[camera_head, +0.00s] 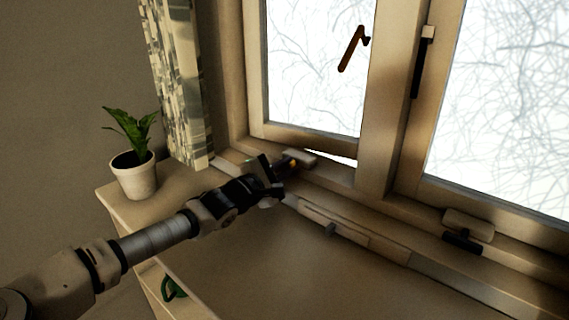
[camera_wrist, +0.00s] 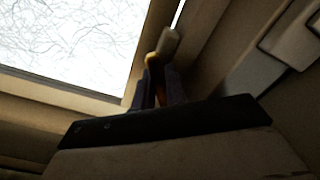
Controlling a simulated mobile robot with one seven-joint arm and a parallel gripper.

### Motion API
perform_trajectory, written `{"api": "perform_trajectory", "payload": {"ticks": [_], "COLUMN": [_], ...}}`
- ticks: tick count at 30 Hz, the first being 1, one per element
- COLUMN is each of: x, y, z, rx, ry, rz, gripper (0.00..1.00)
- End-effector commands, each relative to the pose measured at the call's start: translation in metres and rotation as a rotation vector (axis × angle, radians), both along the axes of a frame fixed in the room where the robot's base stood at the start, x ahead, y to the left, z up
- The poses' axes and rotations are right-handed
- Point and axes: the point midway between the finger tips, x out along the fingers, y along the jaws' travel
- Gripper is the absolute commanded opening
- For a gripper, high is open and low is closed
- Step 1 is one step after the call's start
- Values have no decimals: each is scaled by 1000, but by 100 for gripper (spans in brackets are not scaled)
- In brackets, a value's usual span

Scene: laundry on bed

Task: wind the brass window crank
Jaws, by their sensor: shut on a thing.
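The brass window crank (camera_head: 293,163) is at the bottom of the left window, beside a pale housing (camera_head: 301,158) on the sill; only a small part of it shows in the head view. My gripper (camera_head: 282,168) reaches it from the left and hides most of it. My gripper (camera_wrist: 158,88) is shut on the crank. The left window sash (camera_head: 315,138) stands slightly open, with a bright gap under its lower edge.
A potted plant (camera_head: 134,172) stands on the ledge at left, beside a patterned curtain (camera_head: 180,85). A second housing (camera_head: 468,226) with a dark handle sits under the right window. A green object (camera_head: 174,289) is low at left.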

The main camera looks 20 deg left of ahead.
Motion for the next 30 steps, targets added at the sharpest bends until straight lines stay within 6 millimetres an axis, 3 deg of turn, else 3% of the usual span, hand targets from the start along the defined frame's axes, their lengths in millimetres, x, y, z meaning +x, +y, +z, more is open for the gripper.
{"api": "perform_trajectory", "payload": {"ticks": [18, 30], "x": [0, 0], "y": [0, 0], "z": [2, 1], "rx": [-547, -813], "ry": [201, 296], "rz": [1, 0], "gripper": [0, 0]}}
